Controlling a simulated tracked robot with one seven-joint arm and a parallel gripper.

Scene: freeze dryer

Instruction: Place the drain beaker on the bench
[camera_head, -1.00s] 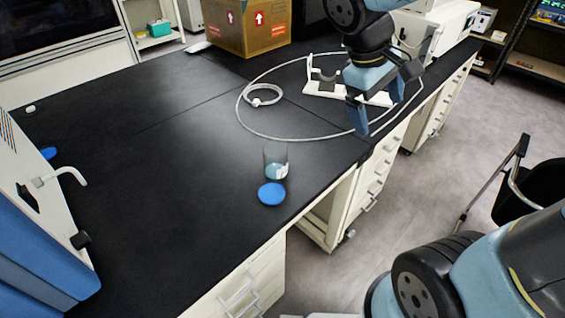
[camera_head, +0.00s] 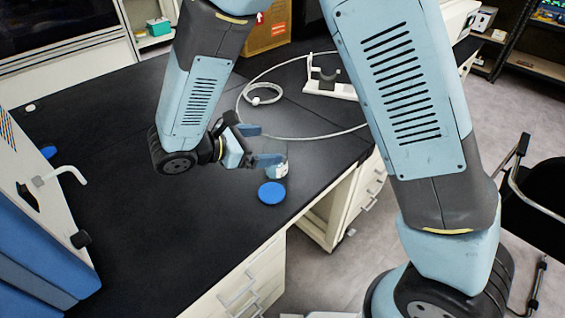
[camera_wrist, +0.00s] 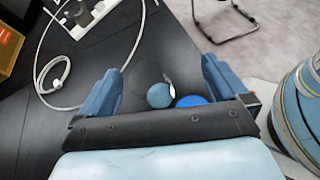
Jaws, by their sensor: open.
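The drain beaker (camera_head: 279,170) is a small clear vessel with blue-teal content and a white label. It stands upright on the black bench (camera_head: 110,215), just behind a blue round disc (camera_head: 272,193). My gripper (camera_head: 268,145) is open, with its blue fingers pointing right toward the beaker and partly covering it in the head view. In the wrist view the beaker (camera_wrist: 160,95) shows ahead between the open fingers (camera_wrist: 160,88), with the blue disc (camera_wrist: 192,101) beside it. Whether the fingers touch the beaker cannot be told.
A white hose (camera_head: 245,108) loops over the bench behind the beaker, near a white stand (camera_head: 330,88). A cardboard box (camera_head: 268,38) stands at the back. A blue and white machine with a white spout (camera_head: 72,173) is at the left. The front-left bench top is clear.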

